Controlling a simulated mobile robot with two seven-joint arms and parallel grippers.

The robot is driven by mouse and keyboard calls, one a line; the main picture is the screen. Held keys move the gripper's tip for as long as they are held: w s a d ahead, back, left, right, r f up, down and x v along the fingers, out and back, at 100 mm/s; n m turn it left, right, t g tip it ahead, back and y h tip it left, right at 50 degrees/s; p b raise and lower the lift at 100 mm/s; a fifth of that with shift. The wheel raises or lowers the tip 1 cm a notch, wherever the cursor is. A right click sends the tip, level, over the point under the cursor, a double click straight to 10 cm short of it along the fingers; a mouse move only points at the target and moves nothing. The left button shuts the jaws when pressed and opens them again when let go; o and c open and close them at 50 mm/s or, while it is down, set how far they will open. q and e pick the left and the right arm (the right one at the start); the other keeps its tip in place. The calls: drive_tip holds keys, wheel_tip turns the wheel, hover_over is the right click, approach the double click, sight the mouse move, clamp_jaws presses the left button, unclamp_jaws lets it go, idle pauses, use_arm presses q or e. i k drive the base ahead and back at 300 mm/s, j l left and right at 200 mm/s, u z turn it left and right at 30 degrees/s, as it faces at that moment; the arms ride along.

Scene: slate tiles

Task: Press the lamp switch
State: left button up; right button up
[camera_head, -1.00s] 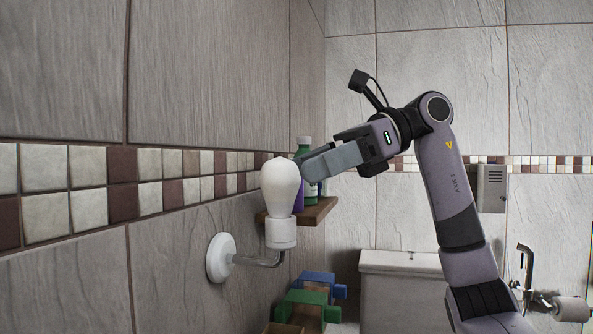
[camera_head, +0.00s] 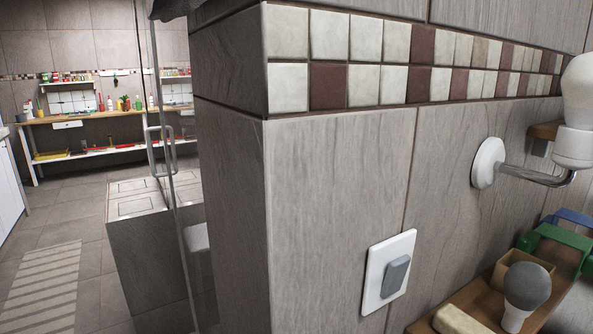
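The lamp switch is a white wall plate (camera_head: 376,288) with a grey rocker (camera_head: 395,276), on the grey tiled wall right of the corner. The wall lamp (camera_head: 487,163) has a round white base and a bent metal arm. Its white bulb (camera_head: 578,92) stands upright in a white socket, cut off by the right edge. Neither of my grippers is in view.
A shelf below the lamp holds a grey-topped bulb (camera_head: 527,287), a cream block (camera_head: 458,320) and green (camera_head: 560,236) and blue items. Left of the wall corner are a glass door with a handle (camera_head: 161,150) and a far workbench (camera_head: 100,115).

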sight(398, 269)
drive_tip(key=k+l, duration=0.2)
drive_tip(key=l, duration=0.2)
drive_tip(key=k+l, duration=0.15)
drive_tip(key=l, duration=0.25)
drive_tip(key=k+l, duration=0.2)
drive_tip(key=l, duration=0.2)
